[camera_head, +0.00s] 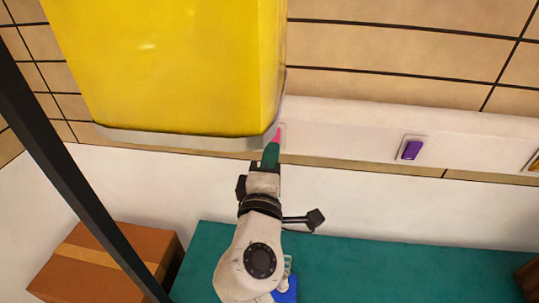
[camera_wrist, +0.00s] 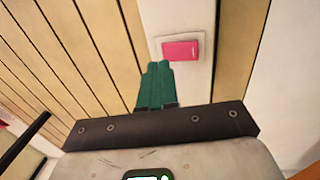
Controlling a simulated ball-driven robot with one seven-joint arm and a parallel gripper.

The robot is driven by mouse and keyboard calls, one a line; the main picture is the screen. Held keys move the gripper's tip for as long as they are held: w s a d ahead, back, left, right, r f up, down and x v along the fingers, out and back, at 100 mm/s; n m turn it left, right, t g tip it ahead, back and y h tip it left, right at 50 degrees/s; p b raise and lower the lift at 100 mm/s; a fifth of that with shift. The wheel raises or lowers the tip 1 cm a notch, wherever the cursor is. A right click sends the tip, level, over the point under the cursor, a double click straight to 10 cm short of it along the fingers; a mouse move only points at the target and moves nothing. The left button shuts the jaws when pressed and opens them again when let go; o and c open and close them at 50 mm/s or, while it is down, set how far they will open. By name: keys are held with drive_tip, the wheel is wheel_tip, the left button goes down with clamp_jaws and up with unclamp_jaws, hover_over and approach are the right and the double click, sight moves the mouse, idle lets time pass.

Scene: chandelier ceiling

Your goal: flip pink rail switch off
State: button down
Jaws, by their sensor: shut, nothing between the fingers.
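The pink rail switch (camera_wrist: 181,50) is a pink rocker in a white plate, mounted on a white rail. In the wrist view it is just beyond my fingertips, slightly to their right. In the head view only a small part of the pink switch (camera_head: 277,134) shows, beside the yellow block and partly behind my fingers. My gripper (camera_wrist: 158,66) has green fingers closed together with nothing between them. In the head view my gripper (camera_head: 271,150) reaches up to the rail at the switch. I cannot tell whether the fingertips touch it.
A large yellow block (camera_head: 180,65) with a grey lower edge hangs close to the left of my gripper. A purple switch (camera_head: 411,150) sits farther right on the rail (camera_head: 345,132). A teal surface (camera_head: 400,275) lies below, and a brown box (camera_head: 95,262) stands lower left.

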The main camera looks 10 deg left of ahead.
drive_tip(key=s+r, duration=0.1)
drive_tip(key=s, duration=0.8)
drive_tip(key=shift+a+b, duration=0.15)
drive_tip(key=shift+b, duration=0.3)
drive_tip(key=s+d+f+m+g+h, duration=0.2)
drive_tip(key=d+f+m+g, duration=0.3)
drive_tip(key=d+f, duration=0.65)
drive_tip(key=s+d+f+m+g+h, duration=0.25)
drive_tip(key=d+f+m+g, duration=0.35)
drive_tip(key=d+f, duration=0.6)
drive_tip(key=s+d+f+m+g+y, duration=0.1)
drive_tip(key=s+d+f+m+g, duration=0.1)
drive_tip(key=s, duration=0.5)
drive_tip(key=s+d+f+m+g+y, duration=0.2)
drive_tip(key=s+d+f+g, duration=0.1)
drive_tip(key=s+f, duration=0.2)
drive_tip(key=s+d+f+m+g+y, duration=0.2)
drive_tip(key=s+d+f+m, duration=0.1)
drive_tip(key=s, duration=0.6)
drive_tip(key=shift+d+f, duration=0.25)
drive_tip(key=shift+r, duration=0.1)
